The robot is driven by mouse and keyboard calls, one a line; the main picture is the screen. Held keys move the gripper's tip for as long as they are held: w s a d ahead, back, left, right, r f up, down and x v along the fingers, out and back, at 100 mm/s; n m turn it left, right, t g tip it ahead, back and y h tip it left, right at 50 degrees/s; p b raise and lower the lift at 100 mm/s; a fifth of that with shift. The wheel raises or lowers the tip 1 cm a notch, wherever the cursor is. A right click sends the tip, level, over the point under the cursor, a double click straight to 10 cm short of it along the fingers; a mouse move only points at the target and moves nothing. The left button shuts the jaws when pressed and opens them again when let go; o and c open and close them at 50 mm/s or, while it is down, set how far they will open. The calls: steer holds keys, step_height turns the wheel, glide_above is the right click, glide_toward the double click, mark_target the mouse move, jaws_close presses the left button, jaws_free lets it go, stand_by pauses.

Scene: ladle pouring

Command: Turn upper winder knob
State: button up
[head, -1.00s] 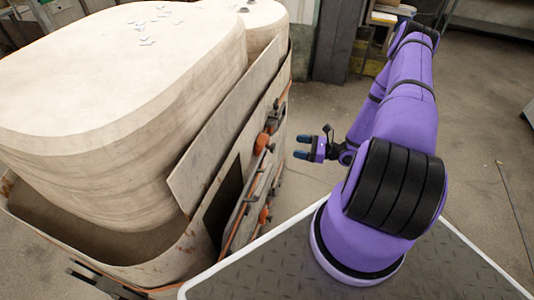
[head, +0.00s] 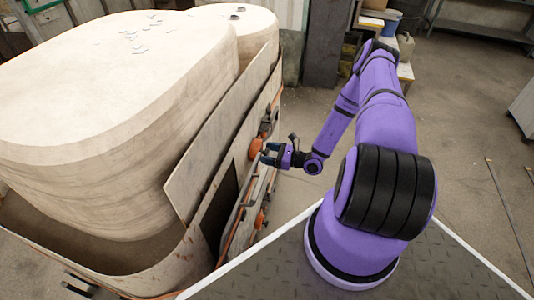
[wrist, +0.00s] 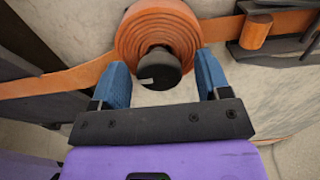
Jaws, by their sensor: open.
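The upper winder knob (wrist: 158,68) is a black cylinder standing out from an orange ribbed disc (wrist: 155,25). In the head view the orange disc (head: 256,149) shows on the side of the large container, just left of my gripper (head: 268,154). In the wrist view my gripper (wrist: 161,66) is open, with one blue finger on each side of the black knob. Gaps show between the fingers and the knob, so it is not clasped. A lower orange part (head: 260,218) sits further down the same side.
The large container (head: 207,212) with a pale rounded body (head: 100,85) fills the left. An orange band (wrist: 60,82) runs across the side by the knob. A dark bracket (wrist: 280,40) lies right of it. Open floor (head: 455,130) lies to the right.

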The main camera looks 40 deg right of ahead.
steer(key=shift+w+a, duration=0.25)
steer(key=shift+w, duration=0.1)
steer(key=c, duration=0.9)
steer(key=shift+m, duration=0.3)
